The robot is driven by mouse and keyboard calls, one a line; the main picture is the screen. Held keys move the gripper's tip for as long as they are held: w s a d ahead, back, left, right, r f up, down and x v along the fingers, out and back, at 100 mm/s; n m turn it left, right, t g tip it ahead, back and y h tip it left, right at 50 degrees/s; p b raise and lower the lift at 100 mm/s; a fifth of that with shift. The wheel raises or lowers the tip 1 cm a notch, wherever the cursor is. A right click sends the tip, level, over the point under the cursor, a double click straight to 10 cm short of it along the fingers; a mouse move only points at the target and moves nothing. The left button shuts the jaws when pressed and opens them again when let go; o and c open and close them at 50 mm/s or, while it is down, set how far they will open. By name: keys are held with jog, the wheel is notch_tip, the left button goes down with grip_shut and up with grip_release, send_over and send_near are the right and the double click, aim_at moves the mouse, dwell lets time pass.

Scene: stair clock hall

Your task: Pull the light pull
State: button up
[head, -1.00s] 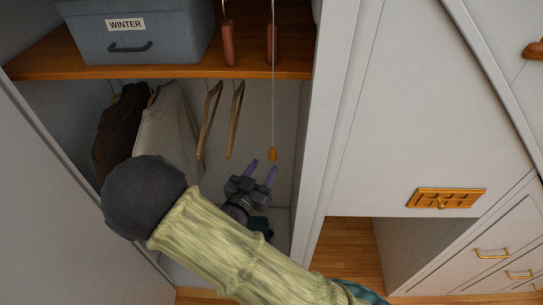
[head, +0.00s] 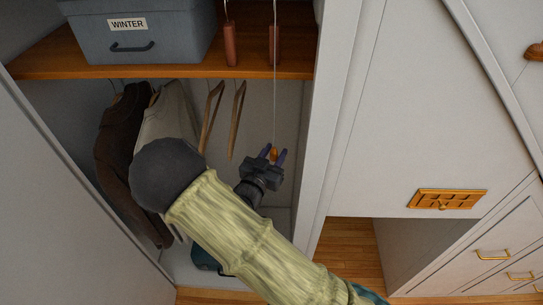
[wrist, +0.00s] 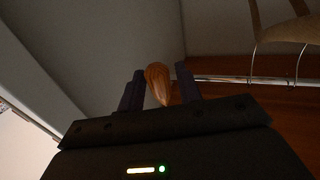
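The light pull is a small orange-brown wooden knob (head: 274,153) hanging on a thin pale cord (head: 275,100) in front of the open closet. My gripper (head: 273,155) is open, with its two purple fingers on either side of the knob. In the wrist view the knob (wrist: 157,82) sits between the fingertips (wrist: 158,88), nearer the middle than either side. A narrow gap shows on the right of the knob; on the left it is close to the finger, and I cannot tell whether they touch.
A wooden shelf (head: 170,66) holds a grey box labelled WINTER (head: 140,30). Coats (head: 125,125) and empty wooden hangers (head: 236,120) hang left of my gripper. The white closet side panel (head: 325,120) stands close on the right.

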jog(key=shift+d, duration=0.1)
jog(key=c, duration=0.5)
jog(key=shift+f, duration=0.1)
jog(key=shift+c, duration=0.2)
jog(key=shift+f, duration=0.1)
jog(key=shift+f+b, duration=0.35)
jog(key=shift+b, duration=0.05)
jog(key=shift+f+b, duration=0.45)
jog(key=shift+f, duration=0.05)
jog(key=o, duration=0.8)
jog(key=shift+r, duration=0.15)
jog(key=shift+s+a, duration=0.4)
jog(key=shift+s, duration=0.05)
jog(key=b+v, duration=0.6)
jog(key=v, duration=1)
jog(key=shift+s, duration=0.2)
